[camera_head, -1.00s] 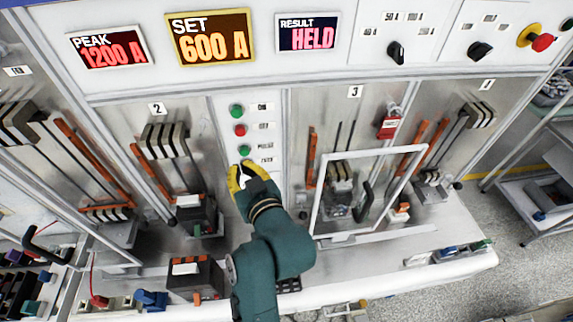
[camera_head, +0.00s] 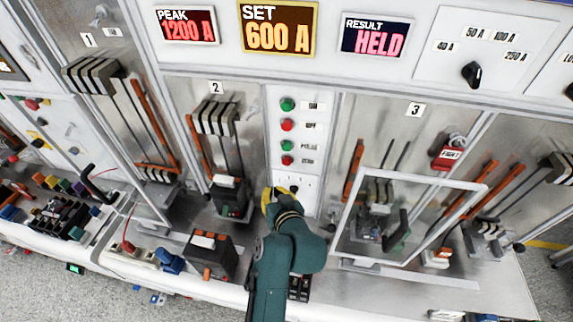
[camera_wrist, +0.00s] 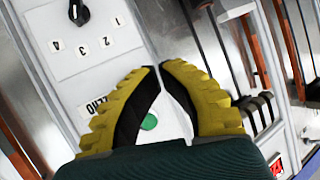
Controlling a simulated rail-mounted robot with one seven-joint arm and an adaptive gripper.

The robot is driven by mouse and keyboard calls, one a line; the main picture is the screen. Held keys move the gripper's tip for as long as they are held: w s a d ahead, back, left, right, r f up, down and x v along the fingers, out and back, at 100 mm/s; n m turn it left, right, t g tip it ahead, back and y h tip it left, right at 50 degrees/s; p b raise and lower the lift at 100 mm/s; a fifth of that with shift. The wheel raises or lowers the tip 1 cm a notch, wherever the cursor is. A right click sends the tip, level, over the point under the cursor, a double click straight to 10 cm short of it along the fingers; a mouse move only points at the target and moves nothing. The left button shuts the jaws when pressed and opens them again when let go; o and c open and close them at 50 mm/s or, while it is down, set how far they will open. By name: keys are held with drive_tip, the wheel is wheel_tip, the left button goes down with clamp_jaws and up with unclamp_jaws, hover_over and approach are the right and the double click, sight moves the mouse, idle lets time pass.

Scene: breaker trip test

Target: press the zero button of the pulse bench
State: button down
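The pulse bench's button column (camera_head: 297,130) shows in the head view. From top to bottom it has green ON, red OFF, green PULSE and the red zero button (camera_head: 287,160). My gripper (camera_head: 279,191) is just below the zero button in that view, overlapping the panel's lower part. In the wrist view, my yellow fingers with black pads (camera_wrist: 159,68) have their tips almost together, with nothing held. A green button (camera_wrist: 148,122) shows between them. An upside-down ZERO label (camera_wrist: 97,105) is beside the left finger; the zero button is hidden there. Contact with the panel cannot be told.
Displays above read PEAK 1200 A, SET 600 A (camera_head: 278,30) and RESULT HELD. A numbered selector knob (camera_wrist: 78,12) is on the same panel. A clear framed door (camera_head: 405,215) stands right of my arm. A black breaker unit (camera_head: 210,255) sits left of it.

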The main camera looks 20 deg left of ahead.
sight(287, 162)
drive_tip(key=w+a+b, duration=0.1)
drive_tip(key=w+b, duration=0.4)
drive_tip(key=w, duration=0.2)
drive_tip(key=shift+w+a, duration=0.1)
idle(1.2)
drive_tip(key=shift+w+b, duration=0.4)
drive_tip(key=shift+b, duration=0.05)
drive_tip(key=shift+w+a+b, duration=0.15)
drive_tip(key=shift+w+b, duration=0.35)
drive_tip(key=shift+b, duration=0.1)
idle(0.5)
drive_tip(key=shift+s, duration=0.1)
drive_tip(key=shift+s+p, duration=0.8)
